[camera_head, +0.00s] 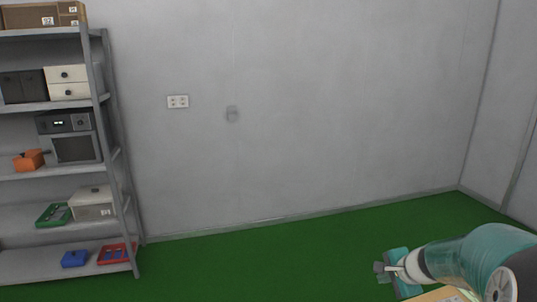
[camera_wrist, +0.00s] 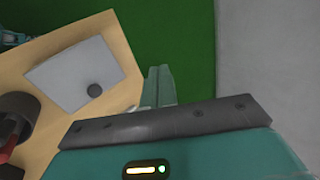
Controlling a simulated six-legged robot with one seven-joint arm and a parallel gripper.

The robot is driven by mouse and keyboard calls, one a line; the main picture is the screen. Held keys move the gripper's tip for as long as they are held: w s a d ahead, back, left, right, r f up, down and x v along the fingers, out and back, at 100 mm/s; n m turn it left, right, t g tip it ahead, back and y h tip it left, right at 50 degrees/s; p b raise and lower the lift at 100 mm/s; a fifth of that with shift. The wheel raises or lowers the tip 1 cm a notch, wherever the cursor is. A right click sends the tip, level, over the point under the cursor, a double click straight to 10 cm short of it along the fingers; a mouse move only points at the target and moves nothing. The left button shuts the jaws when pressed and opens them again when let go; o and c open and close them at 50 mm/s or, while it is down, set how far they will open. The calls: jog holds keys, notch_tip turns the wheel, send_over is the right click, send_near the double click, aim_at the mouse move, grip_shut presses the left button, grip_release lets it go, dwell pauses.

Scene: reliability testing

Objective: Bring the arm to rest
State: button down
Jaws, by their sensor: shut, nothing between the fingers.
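My arm (camera_head: 465,262) reaches in from the lower right of the head view, teal with a white joint ring. My gripper (camera_head: 381,268) is at its end, low in the picture above the green floor. In the wrist view the two teal fingers of my gripper (camera_wrist: 159,76) lie side by side, closed, with nothing visible between them. They are beside the edge of a wooden surface (camera_wrist: 118,25), over or in front of the green floor (camera_wrist: 178,35). I cannot tell the height of the fingers above it.
A light grey plate (camera_wrist: 75,68) with a dark round knob (camera_wrist: 94,90) lies on the wooden surface. A black and red object (camera_wrist: 18,118) is at its left. A grey shelf (camera_head: 125,175) with boxes and devices stands at the left. The floor between shelf and arm is clear.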

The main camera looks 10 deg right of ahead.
jog(key=s+a+r+n+g, duration=0.1)
jog(key=s+a+r+n, duration=0.15)
jog(key=a, duration=0.35)
jog(key=s+a+r+n, duration=0.2)
jog(key=a+r+n, duration=0.15)
jog(key=a, duration=0.25)
jog(key=s+a+r+n+g, duration=0.1)
jog(key=s+a+r+n, duration=0.25)
jog(key=a, duration=0.35)
jog(key=s+a+r+n, duration=0.2)
jog(key=s+a+n, duration=0.4)
jog(key=s, duration=0.5)
jog(key=shift+s+a+r+n+h, duration=0.15)
jog(key=shift+s+a+n+h, duration=0.25)
jog(key=shift+n, duration=0.65)
jog(key=shift+d, duration=0.2)
